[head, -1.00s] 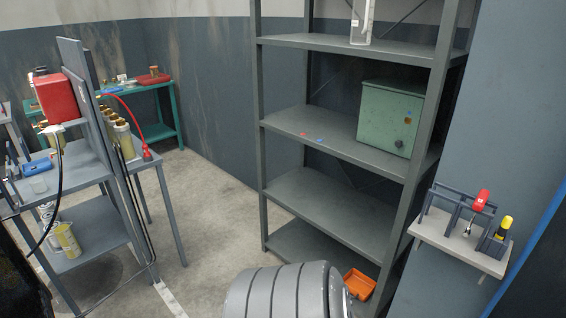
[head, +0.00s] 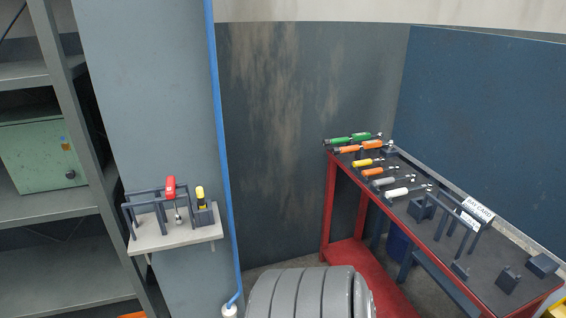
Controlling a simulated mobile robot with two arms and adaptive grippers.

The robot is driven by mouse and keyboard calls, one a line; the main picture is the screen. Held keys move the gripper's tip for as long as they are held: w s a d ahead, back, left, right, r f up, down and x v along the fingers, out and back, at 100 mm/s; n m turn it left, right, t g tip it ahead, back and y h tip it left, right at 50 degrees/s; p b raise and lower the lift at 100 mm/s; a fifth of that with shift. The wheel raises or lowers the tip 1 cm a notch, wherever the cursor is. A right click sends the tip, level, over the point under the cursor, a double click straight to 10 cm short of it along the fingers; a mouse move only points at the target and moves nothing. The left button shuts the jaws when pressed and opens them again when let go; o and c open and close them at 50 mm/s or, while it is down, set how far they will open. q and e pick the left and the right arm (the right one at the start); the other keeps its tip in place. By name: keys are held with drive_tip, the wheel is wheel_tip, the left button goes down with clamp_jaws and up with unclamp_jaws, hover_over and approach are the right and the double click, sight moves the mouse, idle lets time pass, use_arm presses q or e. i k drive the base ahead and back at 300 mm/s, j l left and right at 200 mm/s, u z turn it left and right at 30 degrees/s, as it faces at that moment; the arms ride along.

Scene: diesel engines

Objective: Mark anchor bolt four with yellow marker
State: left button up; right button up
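A small yellow-and-black upright item (head: 201,196), which looks like the yellow marker, stands in a dark holder on a small pale wall shelf (head: 170,242). A red-handled tool (head: 171,187) is in the dark rack to its left on the same shelf. No anchor bolt can be made out in the head view. Neither of my grippers is in view; only a grey ribbed part, likely mine, shows at the bottom.
A red workbench (head: 333,195) on the right carries several screwdriver-like tools with coloured handles and dark blocks. A grey shelving unit (head: 85,150) with a green box (head: 42,158) stands at the left. A blue pipe (head: 219,120) runs up the wall beside the small shelf.

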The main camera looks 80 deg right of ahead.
sight(200, 198)
drive_tip(key=z, duration=1.9)
drive_tip(key=i+j+u, duration=0.1)
drive_tip(key=j, duration=0.2)
drive_tip(key=i, duration=0.05)
